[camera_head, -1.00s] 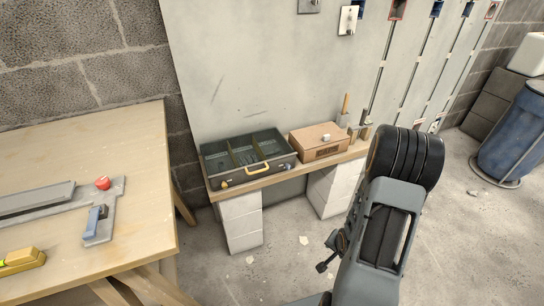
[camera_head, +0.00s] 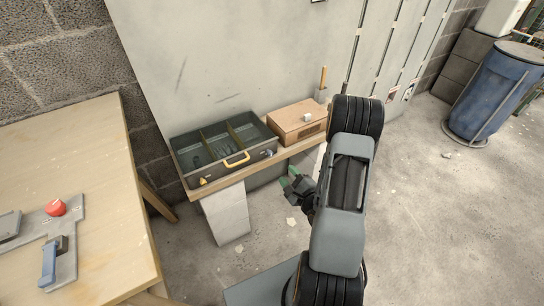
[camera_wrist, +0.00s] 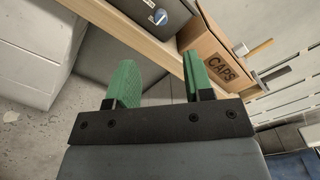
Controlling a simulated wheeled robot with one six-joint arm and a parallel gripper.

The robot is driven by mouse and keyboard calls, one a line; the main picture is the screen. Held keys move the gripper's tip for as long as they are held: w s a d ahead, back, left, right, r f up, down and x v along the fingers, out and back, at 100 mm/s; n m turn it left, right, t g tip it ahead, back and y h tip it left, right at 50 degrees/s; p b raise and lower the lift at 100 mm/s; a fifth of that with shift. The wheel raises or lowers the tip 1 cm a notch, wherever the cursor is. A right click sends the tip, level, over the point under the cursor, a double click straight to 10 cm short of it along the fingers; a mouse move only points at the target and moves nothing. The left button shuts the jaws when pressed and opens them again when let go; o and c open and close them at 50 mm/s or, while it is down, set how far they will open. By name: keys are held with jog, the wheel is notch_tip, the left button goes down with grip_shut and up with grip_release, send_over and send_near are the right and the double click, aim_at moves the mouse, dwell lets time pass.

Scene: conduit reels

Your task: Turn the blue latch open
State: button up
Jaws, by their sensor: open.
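My gripper (camera_head: 287,177) is open and empty, with its green fingers in front of the low shelf, below the toolbox's right end. In the wrist view the gripper (camera_wrist: 158,85) has a wide gap between its fingers. A dark open toolbox (camera_head: 222,168) stands on the shelf, with a yellow handle. A small latch-like fitting (camera_head: 268,154) is at its front right; a round fitting (camera_wrist: 160,17) shows on the box in the wrist view. Their colour is too small to tell surely. A blue lever (camera_head: 48,264) stands on a grey plate on the workbench at left.
A cardboard box (camera_head: 297,123) marked CAPS stands right of the toolbox. The shelf (camera_head: 234,179) rests on pale blocks (camera_head: 228,215). The workbench (camera_head: 95,190) also bears a red knob (camera_head: 56,207). A blue barrel (camera_head: 492,92) stands far right. The floor between is mostly clear.

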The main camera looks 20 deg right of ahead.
aim_at(271, 155)
jog(key=w+b, duration=0.3)
jog(key=w+a+b, duration=0.1)
jog(key=w+b, duration=0.2)
jog(key=w, duration=0.1)
jog(key=w+b, duration=0.4)
jog(key=shift+w+a, duration=0.15)
jog(key=shift+w, duration=0.1)
jog(key=shift+c, duration=0.5)
jog(key=c, duration=0.7)
grip_shut()
